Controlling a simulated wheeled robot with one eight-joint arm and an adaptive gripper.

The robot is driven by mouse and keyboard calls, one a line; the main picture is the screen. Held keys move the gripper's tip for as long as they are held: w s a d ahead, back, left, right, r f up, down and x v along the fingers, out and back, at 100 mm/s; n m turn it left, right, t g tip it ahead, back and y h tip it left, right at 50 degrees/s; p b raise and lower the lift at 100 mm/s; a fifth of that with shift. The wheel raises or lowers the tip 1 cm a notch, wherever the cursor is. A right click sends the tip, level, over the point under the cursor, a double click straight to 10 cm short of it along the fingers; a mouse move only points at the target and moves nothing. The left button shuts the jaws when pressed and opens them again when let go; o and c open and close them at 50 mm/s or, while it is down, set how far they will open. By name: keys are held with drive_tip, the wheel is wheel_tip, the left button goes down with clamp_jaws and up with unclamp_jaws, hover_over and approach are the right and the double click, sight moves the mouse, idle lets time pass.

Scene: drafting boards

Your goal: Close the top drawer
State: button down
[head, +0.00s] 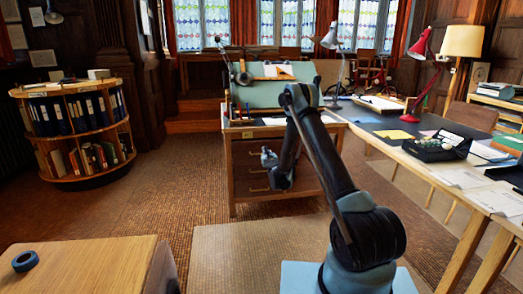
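A wooden drawer cabinet (238,205) stands in the middle of the head view, under a green drafting board. Its front shows several stacked drawers with small brass handles. The top drawer (245,151) is at the upper part of this front, partly hidden by my arm. I cannot tell how far out it stands. My arm rises from the lower right, bends near the board and comes down before the cabinet. My gripper (268,158) seems to be at its end, in front of the drawers. It is small and dark, so its fingers and any contact are unclear.
A long desk (440,165) with papers, a black tray and a red lamp (425,60) runs along the right. A round bookcase (75,132) stands at left. A wooden table (90,268) with a dark ring is at lower left. Carpet between is clear.

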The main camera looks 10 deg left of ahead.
wheel_tip(320, 180, down, 2)
drive_tip(key=m, duration=0.1)
approach(261, 144)
drive_tip(key=x, duration=0.7)
drive_tip(key=shift+s+a+f, duration=0.1)
drive_tip(key=shift+a+f, duration=0.05)
drive_tip(key=shift+f, duration=0.05)
